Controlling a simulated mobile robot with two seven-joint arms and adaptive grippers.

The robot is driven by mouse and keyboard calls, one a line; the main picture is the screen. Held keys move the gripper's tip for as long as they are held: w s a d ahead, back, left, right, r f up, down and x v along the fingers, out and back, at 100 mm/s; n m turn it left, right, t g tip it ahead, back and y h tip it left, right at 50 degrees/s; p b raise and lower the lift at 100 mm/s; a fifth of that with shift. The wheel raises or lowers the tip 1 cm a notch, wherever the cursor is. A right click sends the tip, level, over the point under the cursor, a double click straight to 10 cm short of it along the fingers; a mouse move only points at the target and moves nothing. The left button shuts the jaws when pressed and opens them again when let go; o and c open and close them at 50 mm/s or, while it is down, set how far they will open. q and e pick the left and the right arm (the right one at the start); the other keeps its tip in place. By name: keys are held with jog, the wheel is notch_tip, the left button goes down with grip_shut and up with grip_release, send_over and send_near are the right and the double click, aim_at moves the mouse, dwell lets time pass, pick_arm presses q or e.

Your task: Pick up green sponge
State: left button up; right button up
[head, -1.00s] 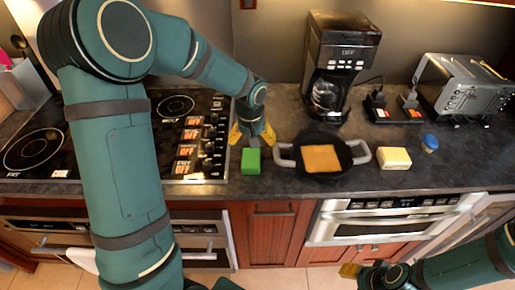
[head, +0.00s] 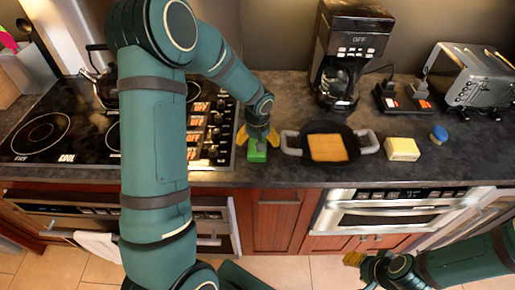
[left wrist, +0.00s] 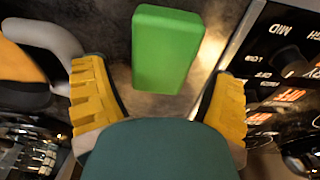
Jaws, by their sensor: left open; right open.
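The green sponge (head: 257,153) lies on the dark counter between the stove and the black pan. My left gripper (head: 258,137) is directly over and behind it, with yellow fingers pointing down. In the left wrist view the green sponge (left wrist: 167,50) shows as a plain block between and beyond the two spread yellow fingers (left wrist: 158,98). Clear gaps separate it from both fingers, so the left gripper is open and empty. My right gripper (head: 354,258) is low at the bottom right, in front of the cabinets, away from the counter.
A black pan (head: 352,146) with grey handles holds a flat orange-brown slice (head: 328,147). A pale yellow block (head: 402,149) and a blue item (head: 439,133) lie to its right. The coffee maker (head: 349,50) and toaster (head: 479,77) stand behind. The cooktop (head: 65,125) is left.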

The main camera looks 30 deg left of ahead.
pick_arm(q)
notch_tip(320, 180, down, 4)
jog(key=shift+w+a+r, duration=0.15)
jog(key=c, duration=0.6)
jog(key=shift+c, duration=0.2)
notch_tip(320, 180, up, 10)
jog(key=shift+r+p, duration=0.1)
jog(key=shift+p, duration=0.25)
